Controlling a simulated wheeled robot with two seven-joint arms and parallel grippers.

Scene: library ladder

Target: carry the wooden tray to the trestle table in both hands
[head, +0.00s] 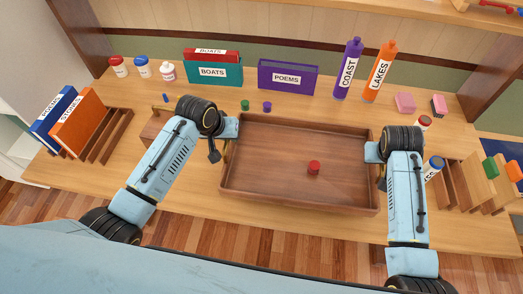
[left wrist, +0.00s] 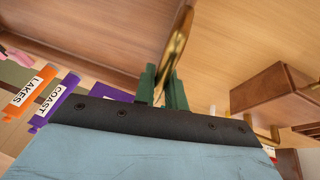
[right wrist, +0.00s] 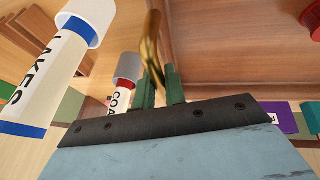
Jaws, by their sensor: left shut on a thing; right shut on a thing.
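The wooden tray (head: 255,190) is a brown, low-walled rectangle over the front middle of the wooden table, with a small red round piece (head: 314,168) inside. My left gripper (head: 230,138) is at its left end, its green fingers (left wrist: 163,88) shut on a brass handle (left wrist: 176,45). My right gripper (head: 381,164) is at its right end, its fingers (right wrist: 161,90) shut on the other brass handle (right wrist: 152,55). The tray looks roughly level. I cannot tell whether its underside touches the tabletop. The wrists partly hide both handles.
The table (head: 200,210) holds labelled boxes (head: 288,76) and bottles (head: 380,70) behind the tray. Books (head: 77,123) in a rack stand left, wooden racks (head: 470,180) right. A small wooden box (head: 155,127) is beside my left wrist. Wood floor (head: 180,236) shows in front.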

